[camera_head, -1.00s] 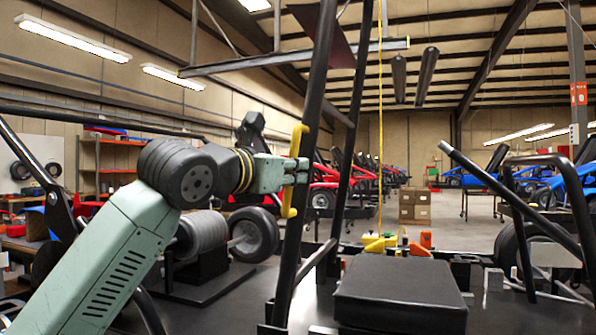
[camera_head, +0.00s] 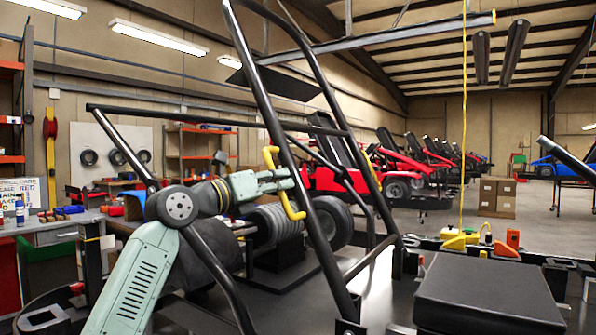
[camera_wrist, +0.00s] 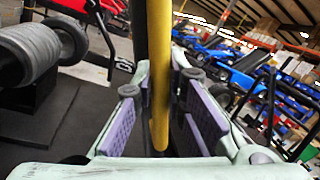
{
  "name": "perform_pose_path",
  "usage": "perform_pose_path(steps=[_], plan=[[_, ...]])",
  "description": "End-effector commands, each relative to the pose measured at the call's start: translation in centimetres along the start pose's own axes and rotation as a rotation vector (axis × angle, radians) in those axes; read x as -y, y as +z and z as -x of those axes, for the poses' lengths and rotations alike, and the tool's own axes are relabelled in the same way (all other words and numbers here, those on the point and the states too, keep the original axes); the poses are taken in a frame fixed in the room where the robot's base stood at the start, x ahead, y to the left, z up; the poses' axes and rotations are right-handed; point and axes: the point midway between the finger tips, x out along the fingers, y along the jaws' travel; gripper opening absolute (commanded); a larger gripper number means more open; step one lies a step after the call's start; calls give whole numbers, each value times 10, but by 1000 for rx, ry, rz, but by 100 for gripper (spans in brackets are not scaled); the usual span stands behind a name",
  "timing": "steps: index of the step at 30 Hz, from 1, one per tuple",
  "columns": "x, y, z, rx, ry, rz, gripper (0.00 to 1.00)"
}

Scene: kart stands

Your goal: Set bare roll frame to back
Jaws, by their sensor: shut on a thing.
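The roll frame (camera_head: 259,88) is a tall structure of black tubes with yellow handles and no panels on most of it. It leans to the left in the head view, its lower end at the dark deck beside the black box. My gripper (camera_head: 283,181) is shut on the yellow handle (camera_head: 270,157) on the near tube. In the wrist view the yellow handle (camera_wrist: 158,130) runs between the purple finger pads of my gripper (camera_wrist: 160,88), with a black tube (camera_wrist: 160,35) close behind it. The frame's lower joints are partly hidden.
A black box (camera_head: 490,290) stands on the deck at right. A grey roller and wheel (camera_head: 330,222) lie behind my arm. A yellow cord (camera_head: 463,120) hangs at right. A workbench (camera_head: 60,235) is at far left, and red karts stand behind.

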Motion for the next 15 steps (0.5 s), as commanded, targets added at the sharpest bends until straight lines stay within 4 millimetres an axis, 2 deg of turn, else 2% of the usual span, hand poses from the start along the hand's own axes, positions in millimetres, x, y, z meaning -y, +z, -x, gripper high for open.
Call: perform_pose_path(steps=[15], plan=[[-20, 1, 4, 17, -7, 71, 0]])
